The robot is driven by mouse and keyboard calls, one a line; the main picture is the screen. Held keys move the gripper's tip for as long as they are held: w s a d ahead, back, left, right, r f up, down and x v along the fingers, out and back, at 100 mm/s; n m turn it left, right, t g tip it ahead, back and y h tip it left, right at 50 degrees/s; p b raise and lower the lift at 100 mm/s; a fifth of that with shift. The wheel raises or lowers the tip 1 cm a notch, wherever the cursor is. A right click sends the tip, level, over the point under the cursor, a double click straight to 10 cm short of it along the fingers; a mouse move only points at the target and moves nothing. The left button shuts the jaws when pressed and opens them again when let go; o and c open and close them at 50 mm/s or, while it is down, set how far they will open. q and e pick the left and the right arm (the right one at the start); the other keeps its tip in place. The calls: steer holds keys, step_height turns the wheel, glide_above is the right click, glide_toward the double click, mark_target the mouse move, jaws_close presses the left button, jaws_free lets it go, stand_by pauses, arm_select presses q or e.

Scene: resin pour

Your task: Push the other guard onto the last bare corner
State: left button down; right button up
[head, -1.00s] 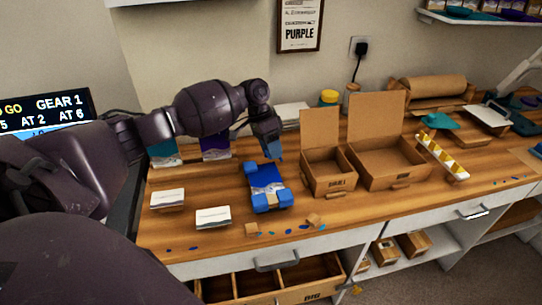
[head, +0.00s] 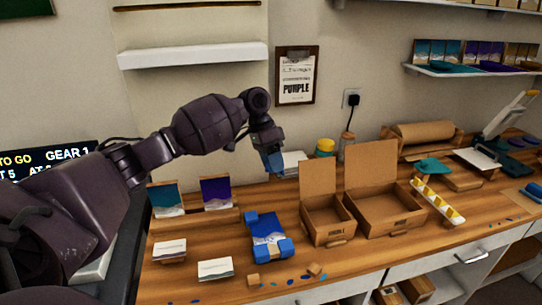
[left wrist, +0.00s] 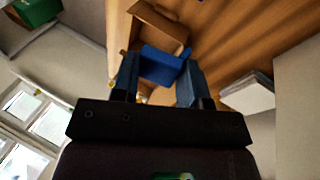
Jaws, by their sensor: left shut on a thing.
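A blue board with a white wave (head: 267,229) lies on the wooden bench. Blue guards sit on its far left corner (head: 252,217), near left corner (head: 262,256) and near right corner (head: 286,247). Its far right corner looks bare. My left gripper (head: 275,165) is above and beyond the board, clear of it, shut on another blue guard. In the left wrist view this guard (left wrist: 161,66) shows between the fingertips. The fingers hide part of it in the head view. My right gripper is in neither view.
Open cardboard boxes (head: 328,232) stand right of the board. Two small white cards (head: 215,269) lie to its left. Two standing panels (head: 216,193) are behind left. Small wooden blocks (head: 254,280) and blue scraps lie near the front edge.

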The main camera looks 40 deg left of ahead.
arm_select(q)
steer(key=shift+m+y, duration=0.3)
steer(key=shift+m, duration=0.2)
steer(key=shift+s+f+b, duration=0.15)
steer(key=shift+f+b, duration=0.15)
steer(key=shift+f, duration=2)
steer(key=shift+s+f+b, duration=0.1)
steer(key=shift+f+b, duration=0.2)
steer(key=shift+f, duration=1.95)
steer(key=shift+f+b, duration=0.4)
steer(key=shift+f, duration=0.3)
steer(key=shift+f+b, duration=0.6)
steer(key=shift+f, duration=1)
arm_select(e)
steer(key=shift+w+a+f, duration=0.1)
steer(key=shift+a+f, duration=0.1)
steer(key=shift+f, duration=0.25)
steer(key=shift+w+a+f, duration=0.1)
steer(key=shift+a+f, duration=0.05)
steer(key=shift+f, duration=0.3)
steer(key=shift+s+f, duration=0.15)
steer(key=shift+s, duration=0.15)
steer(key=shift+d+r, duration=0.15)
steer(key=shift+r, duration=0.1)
